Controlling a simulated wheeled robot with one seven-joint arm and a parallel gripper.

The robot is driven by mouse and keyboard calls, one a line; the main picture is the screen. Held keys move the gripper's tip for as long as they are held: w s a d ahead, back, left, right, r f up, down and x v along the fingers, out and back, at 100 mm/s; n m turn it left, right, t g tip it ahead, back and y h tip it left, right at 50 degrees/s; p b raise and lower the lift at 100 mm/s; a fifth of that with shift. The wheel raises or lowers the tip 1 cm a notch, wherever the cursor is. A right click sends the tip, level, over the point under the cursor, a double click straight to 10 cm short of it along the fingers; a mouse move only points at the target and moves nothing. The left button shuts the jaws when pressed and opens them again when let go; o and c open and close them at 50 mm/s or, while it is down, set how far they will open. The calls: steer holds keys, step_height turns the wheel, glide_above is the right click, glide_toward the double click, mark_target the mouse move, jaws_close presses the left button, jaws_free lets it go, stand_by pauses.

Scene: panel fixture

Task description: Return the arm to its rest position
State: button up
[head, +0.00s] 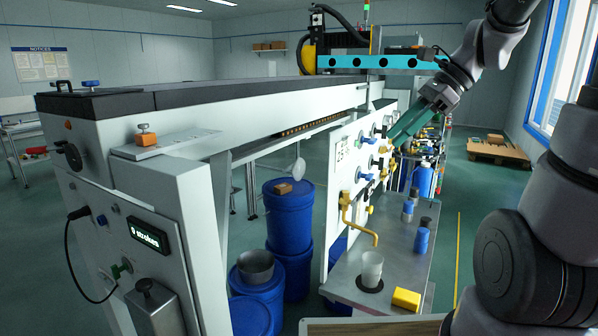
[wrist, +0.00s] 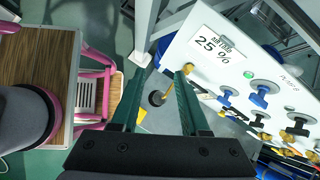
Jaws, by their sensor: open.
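My gripper (head: 400,135) has green fingers and is in front of the upper part of the white valve panel (head: 343,158) in the head view. In the wrist view, the fingers of my gripper (wrist: 158,68) are spread apart with nothing held between them. The panel (wrist: 212,72) with its "25 %" label is at the right there. My arm reaches in from the upper right of the head view. Whether the fingers touch any knob is unclear.
Blue drums (head: 289,215) stand behind the panel. Open green floor lies right of the shelf.

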steer(key=s+d+r+n+t+h, duration=0.3)
steer(key=s+r+n+t+h, duration=0.2)
steer(key=n, duration=0.8)
steer(key=shift+s+d+r+n+t+h, duration=0.2)
steer(key=shift+s+d+n+t+h, duration=0.15)
steer(key=shift+s, duration=0.9)
